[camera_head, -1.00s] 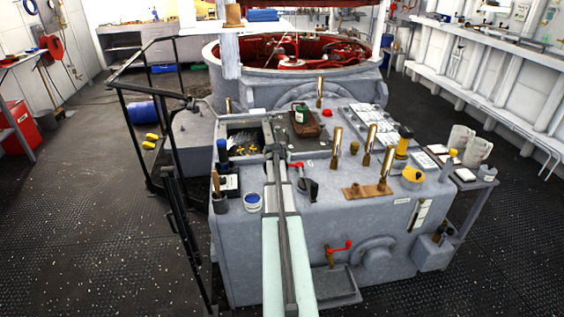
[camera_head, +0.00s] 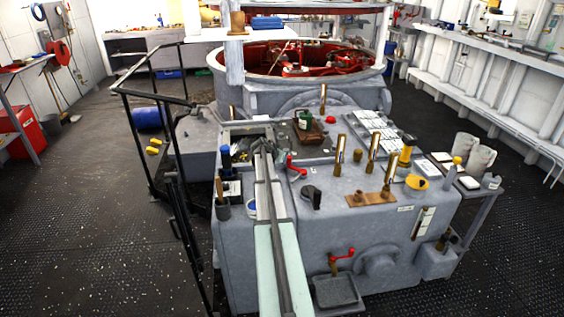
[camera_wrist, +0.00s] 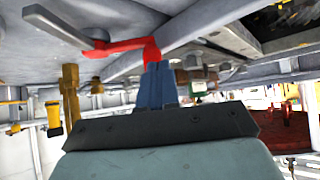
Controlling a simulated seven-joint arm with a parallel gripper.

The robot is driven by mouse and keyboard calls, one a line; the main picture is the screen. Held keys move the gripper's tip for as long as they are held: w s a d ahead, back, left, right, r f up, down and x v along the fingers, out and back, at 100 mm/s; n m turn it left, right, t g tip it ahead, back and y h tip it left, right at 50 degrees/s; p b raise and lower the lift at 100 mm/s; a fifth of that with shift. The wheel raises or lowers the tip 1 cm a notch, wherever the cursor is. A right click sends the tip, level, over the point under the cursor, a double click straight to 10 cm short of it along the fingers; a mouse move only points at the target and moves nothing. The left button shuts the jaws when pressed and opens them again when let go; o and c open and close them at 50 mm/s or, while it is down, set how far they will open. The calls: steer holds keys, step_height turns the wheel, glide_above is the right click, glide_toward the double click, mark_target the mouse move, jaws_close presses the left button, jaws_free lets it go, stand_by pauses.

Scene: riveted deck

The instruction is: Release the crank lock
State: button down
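A red crank (camera_head: 294,165) sits on top of the grey machine housing, just right of my arm's far end. In the wrist view the red crank (camera_wrist: 128,46) runs across the top and bends down at the fingertips, with a grey arm (camera_wrist: 60,25) at its left. My gripper (camera_wrist: 160,68) has two blue fingers side by side with almost no space between them. The tips overlap the bent end of the crank; I cannot tell whether they touch it. In the head view my arm hides the fingers.
Brass levers (camera_head: 340,148) stand upright to the right. A black knob (camera_head: 310,196) lies in front of the red crank. A black railing (camera_head: 160,130) runs along the left side.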

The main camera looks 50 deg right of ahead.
steer(key=shift+w+d, duration=0.2)
steer(key=shift+d, duration=0.2)
stand_by(0.3)
steer(key=shift+a, duration=0.15)
steer(key=shift+a, duration=0.3)
steer(key=a, duration=0.4)
steer(key=shift+w+a+r, duration=0.1)
steer(key=shift+w+r, duration=0.15)
steer(key=shift+w, duration=0.05)
steer(key=w+v, duration=0.1)
steer(key=v, duration=0.8)
steer(key=shift+w, duration=0.25)
steer(key=shift+a+r, duration=0.1)
